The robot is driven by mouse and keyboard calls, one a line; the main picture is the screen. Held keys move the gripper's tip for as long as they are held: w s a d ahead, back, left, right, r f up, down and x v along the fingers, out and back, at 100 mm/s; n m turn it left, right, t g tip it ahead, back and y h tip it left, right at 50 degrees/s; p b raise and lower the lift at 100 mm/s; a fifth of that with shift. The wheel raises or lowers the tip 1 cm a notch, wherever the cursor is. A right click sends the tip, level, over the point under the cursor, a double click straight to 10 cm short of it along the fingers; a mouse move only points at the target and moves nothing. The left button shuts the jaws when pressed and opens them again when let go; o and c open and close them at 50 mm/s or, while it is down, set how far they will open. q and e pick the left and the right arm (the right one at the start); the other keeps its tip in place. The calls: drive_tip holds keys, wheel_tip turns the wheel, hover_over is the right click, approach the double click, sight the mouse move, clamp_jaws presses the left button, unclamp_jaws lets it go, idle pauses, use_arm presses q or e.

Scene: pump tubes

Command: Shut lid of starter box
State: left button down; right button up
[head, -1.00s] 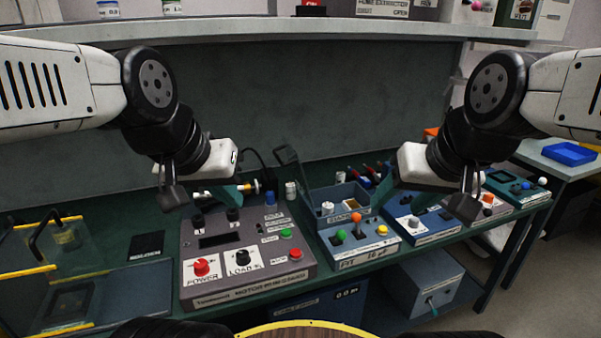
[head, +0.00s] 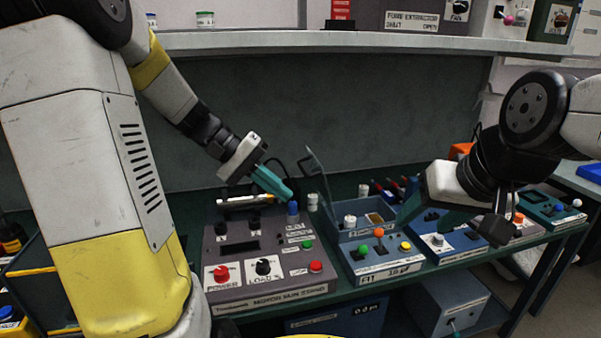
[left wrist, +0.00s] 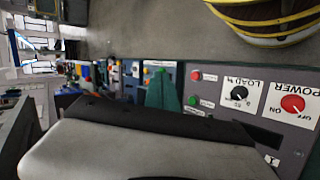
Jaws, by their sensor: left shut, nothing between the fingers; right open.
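The starter box (head: 345,237) appears to be the blue box mid-bench, with coloured knobs on its front panel. Its lid (head: 318,178), a thin dark panel, stands open at the box's left side, tilted slightly. A white cylinder and a small tan item show in the open compartment. My left gripper (head: 284,193), with teal fingers, is shut and empty, just left of the lid and above the grey motor console. It seems apart from the lid. Its teal fingers also show in the left wrist view (left wrist: 161,92). My right gripper (head: 408,212) is open, just right of the box; its fingers are partly hidden.
The grey console (head: 235,250) with red and black knobs stands left of the box. More blue panels (head: 450,240) stand to its right. A shelf edge (head: 330,42) runs across above the bench.

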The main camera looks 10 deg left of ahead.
use_arm(q)
drive_tip(key=w+a+f+n+t+h, duration=0.2)
drive_tip(key=w+a+f+t+h, duration=0.15)
drive_tip(key=w+a, duration=0.35)
drive_tip(key=w+a+f+n+t+h, duration=0.1)
drive_tip(key=w+a+f+t+h, duration=0.25)
drive_tip(key=w+a, duration=0.35)
drive_tip(key=r+x, duration=0.1)
drive_tip(key=x, duration=1.3)
drive_tip(key=shift+s+r+h, duration=0.2)
drive_tip(key=shift+s+h, duration=0.15)
drive_tip(key=shift+h, duration=0.05)
drive_tip(key=shift+d+r, duration=0.1)
drive_tip(key=shift+d, duration=0.1)
